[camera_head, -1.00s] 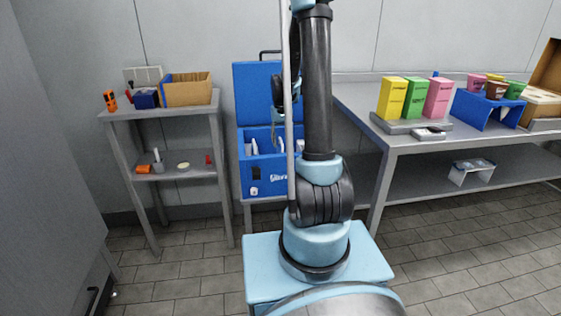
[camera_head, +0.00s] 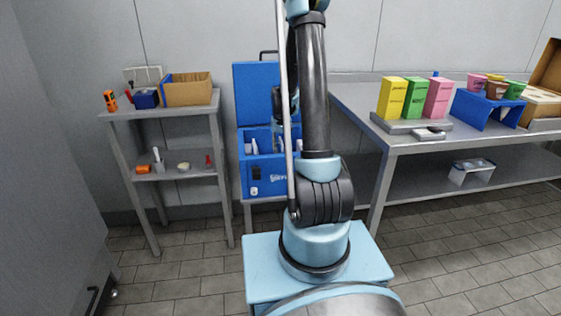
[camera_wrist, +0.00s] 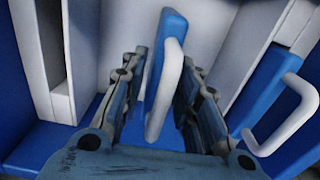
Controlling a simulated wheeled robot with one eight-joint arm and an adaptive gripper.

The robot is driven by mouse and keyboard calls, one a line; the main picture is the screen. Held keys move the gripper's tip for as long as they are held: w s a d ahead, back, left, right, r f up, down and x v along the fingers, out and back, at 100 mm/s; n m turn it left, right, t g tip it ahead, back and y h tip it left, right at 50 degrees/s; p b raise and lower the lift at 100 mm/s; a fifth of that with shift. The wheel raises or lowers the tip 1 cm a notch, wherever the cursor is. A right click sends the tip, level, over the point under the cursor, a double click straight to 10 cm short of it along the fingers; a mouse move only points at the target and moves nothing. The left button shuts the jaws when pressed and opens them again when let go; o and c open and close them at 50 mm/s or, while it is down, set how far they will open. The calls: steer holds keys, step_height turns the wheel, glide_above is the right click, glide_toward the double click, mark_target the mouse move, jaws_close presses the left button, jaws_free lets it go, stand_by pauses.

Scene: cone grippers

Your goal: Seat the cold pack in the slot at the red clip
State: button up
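A blue and white pack (camera_wrist: 165,85) with a raised white handle stands tilted between the fingers of my gripper (camera_wrist: 164,60) in the wrist view. The fingers are apart on either side of it; a gap shows on the left, and the right finger is very near the handle. A second blue piece with a white handle (camera_wrist: 300,118) is at the right. In the head view my gripper (camera_head: 279,130) reaches down into the open blue cooler box (camera_head: 265,178), partly hidden by the box and arm. I cannot make out a red clip or its slot in the wrist view.
White walls and panels (camera_wrist: 85,50) stand close on the gripper's left. A small shelf unit (camera_head: 188,112) with a cardboard box (camera_head: 187,91) is left of the cooler; its lower shelf holds a small red item (camera_head: 208,160). A long table (camera_head: 365,110) with colored cartons stands right.

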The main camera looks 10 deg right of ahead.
jaws_close()
steer(key=shift+r, duration=0.1)
